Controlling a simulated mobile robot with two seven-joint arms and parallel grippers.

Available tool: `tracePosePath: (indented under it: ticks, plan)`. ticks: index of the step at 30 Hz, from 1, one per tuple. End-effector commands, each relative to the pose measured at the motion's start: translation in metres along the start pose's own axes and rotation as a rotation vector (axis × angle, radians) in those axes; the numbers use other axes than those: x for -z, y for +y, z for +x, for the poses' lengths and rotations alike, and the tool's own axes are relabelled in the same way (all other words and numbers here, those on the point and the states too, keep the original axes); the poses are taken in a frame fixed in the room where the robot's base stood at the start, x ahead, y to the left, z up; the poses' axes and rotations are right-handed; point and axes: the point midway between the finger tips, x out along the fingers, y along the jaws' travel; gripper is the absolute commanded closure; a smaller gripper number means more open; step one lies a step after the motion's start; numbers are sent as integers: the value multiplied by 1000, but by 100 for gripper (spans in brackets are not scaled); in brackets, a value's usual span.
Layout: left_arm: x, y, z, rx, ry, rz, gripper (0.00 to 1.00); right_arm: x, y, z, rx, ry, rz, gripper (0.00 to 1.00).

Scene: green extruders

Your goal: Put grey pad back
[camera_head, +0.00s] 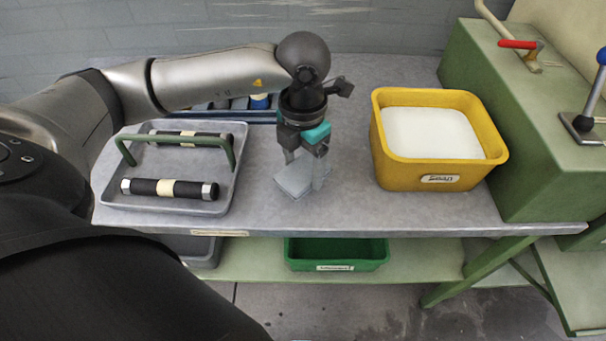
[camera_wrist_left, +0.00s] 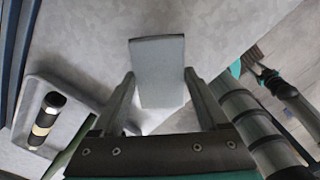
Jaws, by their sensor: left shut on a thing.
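The grey pad (camera_head: 293,181) is a flat, light grey block close over the grey tabletop, left of the yellow bin. It also shows in the left wrist view (camera_wrist_left: 160,72), between the two fingers. My left gripper (camera_head: 306,172) points down and is shut on the pad, with one finger on each side. I cannot tell whether the pad touches the tabletop. My right gripper is not in view.
A yellow bin (camera_head: 427,177) with white contents stands to the right. A grey tray (camera_head: 165,207) with a green handle and dark rollers lies left. A blue-edged rack (camera_head: 225,118) is behind. A green machine (camera_head: 500,110) borders the right. A green bin (camera_head: 337,256) sits below.

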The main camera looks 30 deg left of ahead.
Motion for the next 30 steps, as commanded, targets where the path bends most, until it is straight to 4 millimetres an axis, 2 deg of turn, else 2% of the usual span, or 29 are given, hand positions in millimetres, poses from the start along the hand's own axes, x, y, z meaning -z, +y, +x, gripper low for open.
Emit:
tracePosePath:
  ticks: [1,5,17,18,24,30]
  plan:
    - [1,0,11,0,5,-1,76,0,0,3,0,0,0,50]
    - [1,0,28,0,3,-1,76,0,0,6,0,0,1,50]
    - [0,0,31,0,1,0,76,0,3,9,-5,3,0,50]
    - [0,0,31,0,1,0,21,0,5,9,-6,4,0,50]
    - [0,0,30,0,1,0,0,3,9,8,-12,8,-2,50]
    - [0,0,30,0,2,0,0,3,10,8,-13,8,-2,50]
